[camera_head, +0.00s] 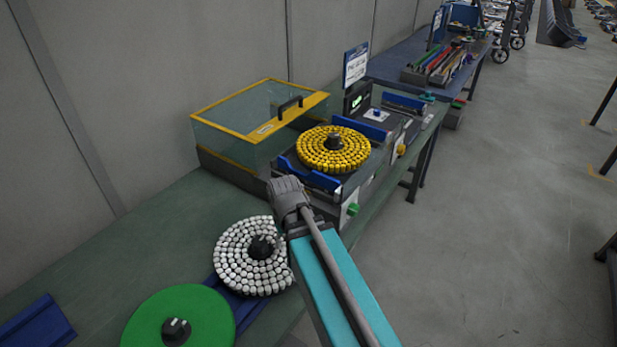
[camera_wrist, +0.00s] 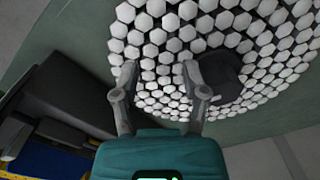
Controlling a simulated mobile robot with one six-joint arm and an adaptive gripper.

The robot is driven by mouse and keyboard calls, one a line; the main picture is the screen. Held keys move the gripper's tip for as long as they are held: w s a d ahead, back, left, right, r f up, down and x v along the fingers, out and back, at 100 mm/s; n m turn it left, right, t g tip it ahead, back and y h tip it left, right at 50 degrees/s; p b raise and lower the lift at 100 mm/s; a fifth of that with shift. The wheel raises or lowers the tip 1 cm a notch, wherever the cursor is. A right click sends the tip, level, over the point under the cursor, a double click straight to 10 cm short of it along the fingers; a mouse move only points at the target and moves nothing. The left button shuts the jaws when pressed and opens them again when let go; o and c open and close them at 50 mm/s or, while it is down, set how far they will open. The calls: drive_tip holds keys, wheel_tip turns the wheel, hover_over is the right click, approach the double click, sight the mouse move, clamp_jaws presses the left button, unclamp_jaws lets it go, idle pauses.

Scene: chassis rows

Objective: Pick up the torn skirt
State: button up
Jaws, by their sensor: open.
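I cannot pick out a torn skirt by sight in either view. A round white disc (camera_head: 240,272) packed with pale studs and a black hub (camera_head: 262,246) lies on the green bench. Its right side is partly behind my arm. The white disc (camera_wrist: 150,40) also fills much of the wrist view. My gripper (camera_wrist: 160,82) is open in front of it with nothing between the fingers. The right finger is beside the black hub (camera_wrist: 216,72) in that view; I cannot tell whether it touches.
A yellow studded disc (camera_head: 333,149) sits on a machine with a clear, yellow-framed cover (camera_head: 245,122). A green disc (camera_head: 185,312) lies at the front. A blue piece (camera_head: 38,325) is at the left. A blue table (camera_head: 400,58) with tools stands behind. The floor (camera_head: 500,210) at right is open.

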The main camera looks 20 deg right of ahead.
drive_tip(key=w+d+r+n+p, duration=0.3)
drive_tip(key=w+d+r+p, duration=0.5)
drive_tip(key=w, duration=0.3)
wheel_tip(320, 180, up, 9)
drive_tip(key=n+p, duration=0.3)
drive_tip(key=p, duration=0.5)
hover_over(310, 169)
drive_tip(key=shift+s+d+f, duration=0.1)
drive_tip(key=shift+s+d, duration=0.05)
drive_tip(key=shift+d, duration=0.25)
drive_tip(key=shift+f, duration=0.15)
wheel_tip(310, 169, down, 8)
drive_tip(key=b, duration=0.8)
drive_tip(key=shift+a+f+b, duration=0.1)
drive_tip(key=shift+f+b, duration=0.05)
drive_tip(key=shift+b, duration=0.15)
drive_tip(key=shift+f, duration=0.15)
drive_tip(key=f+b, duration=0.3)
drive_tip(key=shift+a, duration=0.3)
drive_tip(key=shift+f+b, duration=0.95)
drive_tip(key=shift+b, duration=0.15)
